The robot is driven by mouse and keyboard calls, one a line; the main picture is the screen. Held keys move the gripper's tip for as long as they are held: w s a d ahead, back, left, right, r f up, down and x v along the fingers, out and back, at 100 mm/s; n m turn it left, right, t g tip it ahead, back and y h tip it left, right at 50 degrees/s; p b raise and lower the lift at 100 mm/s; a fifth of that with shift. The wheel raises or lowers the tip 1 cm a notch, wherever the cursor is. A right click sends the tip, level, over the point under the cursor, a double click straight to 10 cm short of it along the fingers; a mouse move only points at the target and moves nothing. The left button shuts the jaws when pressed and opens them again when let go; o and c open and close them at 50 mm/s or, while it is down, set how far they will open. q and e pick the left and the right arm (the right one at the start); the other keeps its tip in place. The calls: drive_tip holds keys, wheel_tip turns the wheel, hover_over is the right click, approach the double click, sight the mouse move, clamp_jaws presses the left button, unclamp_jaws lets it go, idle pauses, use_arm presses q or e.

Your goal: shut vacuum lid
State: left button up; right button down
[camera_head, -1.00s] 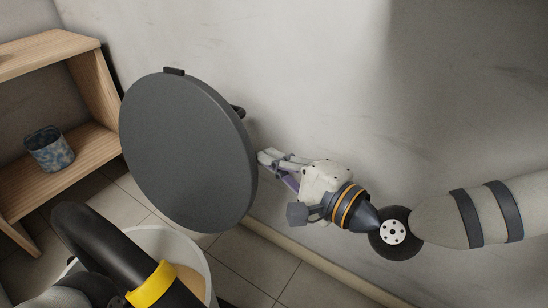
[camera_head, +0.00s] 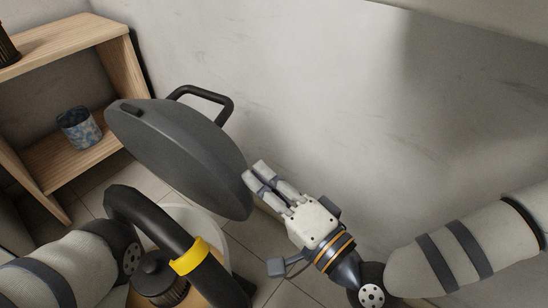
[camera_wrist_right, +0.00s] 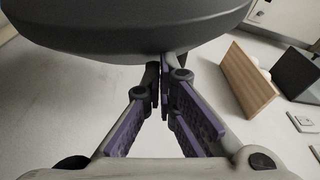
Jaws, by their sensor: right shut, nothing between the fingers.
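The vacuum lid (camera_head: 180,150) is a dark grey disc with a black handle (camera_head: 212,97) on its outer side. It stands tilted open above the vacuum's pale round drum (camera_head: 212,222). My right gripper (camera_head: 256,172) is shut and empty, its fingertips close to the lid's right edge. In the right wrist view the lid (camera_wrist_right: 130,28) fills the top of the picture, and the shut fingers (camera_wrist_right: 160,68) reach up to its rim. I cannot tell whether they touch it. My left gripper is not in view.
A black hose with a yellow band (camera_head: 190,256) arches in front of the drum. A dark ribbed filter (camera_head: 158,275) shows beside it. A wooden shelf (camera_head: 70,50) with a blue patterned pot (camera_head: 78,128) stands at left. The pale wall is behind.

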sight(240, 188)
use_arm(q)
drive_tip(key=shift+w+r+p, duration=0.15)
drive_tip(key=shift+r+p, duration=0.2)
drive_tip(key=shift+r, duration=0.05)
use_arm(e)
drive_tip(key=shift+s+a+f+n+t, duration=0.1)
drive_tip(key=shift+s+a+n, duration=0.2)
drive_tip(key=shift+s, duration=0.25)
drive_tip(key=shift+s+a+f+n+t, duration=0.1)
drive_tip(key=shift+s+a+n, duration=0.15)
drive_tip(key=shift+s+n, duration=0.3)
drive_tip(key=shift+s+a+n+t, duration=0.1)
drive_tip(key=shift+s+a+n, duration=0.15)
drive_tip(key=shift+s, duration=0.35)
drive_tip(key=shift+w, duration=0.1)
